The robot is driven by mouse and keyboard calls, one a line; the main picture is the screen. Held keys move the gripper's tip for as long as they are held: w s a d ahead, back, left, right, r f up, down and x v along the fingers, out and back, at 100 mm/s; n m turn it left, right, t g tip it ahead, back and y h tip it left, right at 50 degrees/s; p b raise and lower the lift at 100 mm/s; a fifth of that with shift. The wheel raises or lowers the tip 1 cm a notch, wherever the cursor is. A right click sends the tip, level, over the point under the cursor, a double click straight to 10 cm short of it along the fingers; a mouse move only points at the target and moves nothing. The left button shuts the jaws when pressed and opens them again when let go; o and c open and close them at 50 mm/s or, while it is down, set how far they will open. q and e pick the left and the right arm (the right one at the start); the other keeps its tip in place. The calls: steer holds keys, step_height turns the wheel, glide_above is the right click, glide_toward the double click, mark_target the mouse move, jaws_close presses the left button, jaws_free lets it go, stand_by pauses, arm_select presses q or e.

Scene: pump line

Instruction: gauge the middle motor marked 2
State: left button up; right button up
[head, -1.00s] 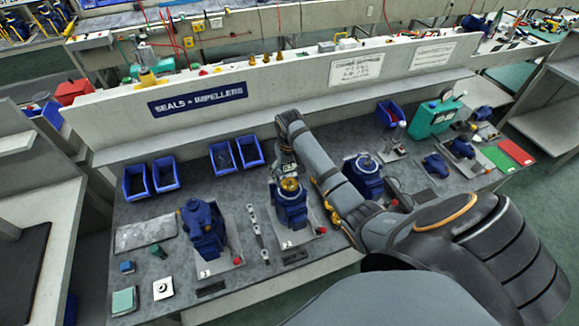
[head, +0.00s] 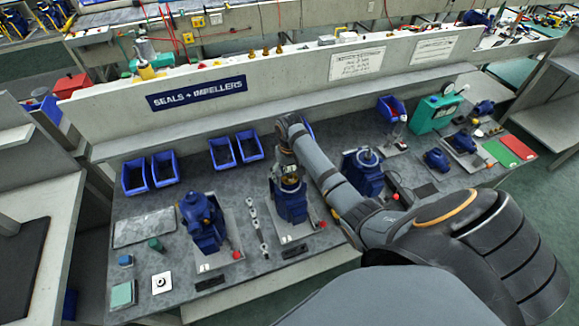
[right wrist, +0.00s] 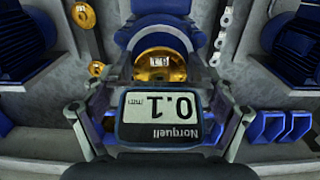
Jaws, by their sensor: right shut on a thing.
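The middle motor (head: 290,205) is blue and stands on a grey plate between two other blue motors. Its brass top (right wrist: 157,67) shows in the right wrist view, with a small marked label I cannot read for sure. My right gripper (right wrist: 160,118) is shut on a gauge (right wrist: 160,134) with a display reading 0.1 mm and the name Norquell, both upside down there. In the head view my right gripper (head: 287,170) is right over the motor's top and partly hides it. Whether the gauge touches the brass I cannot tell. My left gripper is out of view.
The left motor (head: 203,222) and the right motor (head: 365,172) stand close on either side. A strip of washers (head: 257,227) lies left of the middle motor. Blue bins (head: 222,152) line the back. A green unit (head: 435,112), green mat (head: 500,153) and red mat (head: 517,147) are at right.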

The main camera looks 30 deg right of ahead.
steer(key=shift+f, duration=0.15)
stand_by(0.8)
steer(key=o, duration=1.2)
step_height(320, 180, up, 3)
steer(key=shift+f+p, duration=0.1)
steer(key=shift+p, duration=1.05)
steer(key=shift+r, duration=3.1)
